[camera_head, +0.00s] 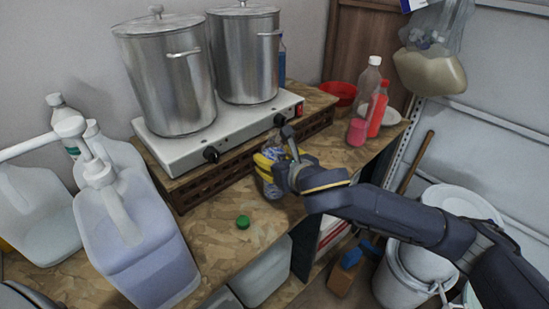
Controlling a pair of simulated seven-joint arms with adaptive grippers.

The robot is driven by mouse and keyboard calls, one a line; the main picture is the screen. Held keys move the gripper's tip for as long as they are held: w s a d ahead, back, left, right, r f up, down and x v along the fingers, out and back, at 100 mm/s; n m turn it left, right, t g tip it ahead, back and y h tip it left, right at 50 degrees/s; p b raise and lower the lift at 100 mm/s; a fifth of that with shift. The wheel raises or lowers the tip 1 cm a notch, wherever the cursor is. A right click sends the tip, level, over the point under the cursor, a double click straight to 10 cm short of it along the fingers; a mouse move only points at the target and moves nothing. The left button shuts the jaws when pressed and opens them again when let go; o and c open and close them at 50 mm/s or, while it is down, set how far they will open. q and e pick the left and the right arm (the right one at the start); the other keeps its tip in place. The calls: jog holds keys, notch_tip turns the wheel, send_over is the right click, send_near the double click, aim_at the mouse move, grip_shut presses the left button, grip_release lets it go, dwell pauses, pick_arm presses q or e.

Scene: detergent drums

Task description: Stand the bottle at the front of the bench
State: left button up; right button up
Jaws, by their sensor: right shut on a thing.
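A small bottle with a yellow and blue label (266,164) is at the bench's front edge, just in front of the hot plate. My right gripper (284,166) reaches in from the right and is shut on this bottle, hiding its right side. The bottle looks roughly upright. I cannot tell whether its base touches the bench (215,222). My left gripper is not in view.
A hot plate (187,149) with two steel pots (170,85) stands behind. Large pump jugs (135,235) crowd the left. A green cap (243,222) lies on the bench. Red and clear bottles (377,108) and a red bowl (340,92) stand right. White buckets (405,285) are below.

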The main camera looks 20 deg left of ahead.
jog(key=o, duration=1.6)
jog(key=shift+c, duration=0.2)
jog(key=shift+r, duration=0.15)
jog(key=v, duration=1.2)
